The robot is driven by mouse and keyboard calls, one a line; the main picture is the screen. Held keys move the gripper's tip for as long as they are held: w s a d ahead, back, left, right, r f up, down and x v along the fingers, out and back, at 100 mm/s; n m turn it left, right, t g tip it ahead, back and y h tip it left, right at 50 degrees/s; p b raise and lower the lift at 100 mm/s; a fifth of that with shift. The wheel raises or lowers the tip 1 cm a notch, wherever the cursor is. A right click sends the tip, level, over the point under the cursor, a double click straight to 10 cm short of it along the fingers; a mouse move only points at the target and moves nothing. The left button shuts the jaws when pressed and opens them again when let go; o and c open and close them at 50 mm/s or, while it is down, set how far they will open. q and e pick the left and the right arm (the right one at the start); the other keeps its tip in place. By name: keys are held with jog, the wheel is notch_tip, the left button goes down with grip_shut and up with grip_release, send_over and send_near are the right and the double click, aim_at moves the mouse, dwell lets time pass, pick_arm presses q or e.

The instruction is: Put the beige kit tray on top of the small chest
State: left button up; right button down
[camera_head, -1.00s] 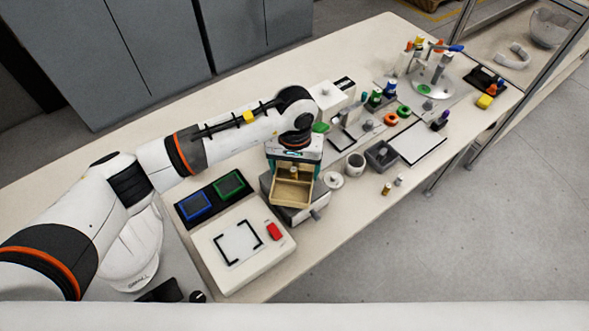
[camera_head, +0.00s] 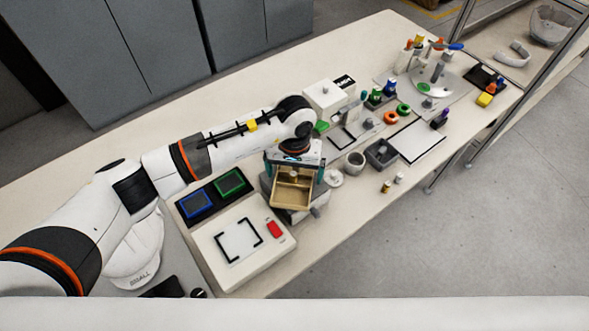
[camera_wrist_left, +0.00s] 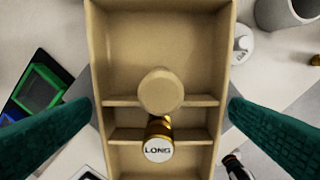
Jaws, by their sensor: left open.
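The beige kit tray (camera_head: 291,199) sits over the small grey chest (camera_head: 316,211) in the head view, covering most of its top; exact contact is hidden. In the left wrist view the tray (camera_wrist_left: 160,35) fills the middle, with a round beige knob and a gold piece with a white "LONG" cap in it. My left gripper (camera_head: 293,173) is above the tray, pointing down. Its teal fingers are open, one on each side of the tray (camera_wrist_left: 160,112), with the tips close to its side walls. My right gripper is out of view.
A white box with a red button (camera_head: 275,229) and a black panel with blue and green frames (camera_head: 213,195) lie left of the chest. A grey cup (camera_head: 355,162), a white lidded piece (camera_head: 334,178) and a grey bin (camera_head: 381,154) stand to the right. The table's front edge is close.

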pick_arm(q)
notch_tip(320, 180, up, 12)
jog(key=b, duration=0.4)
dwell(0.4)
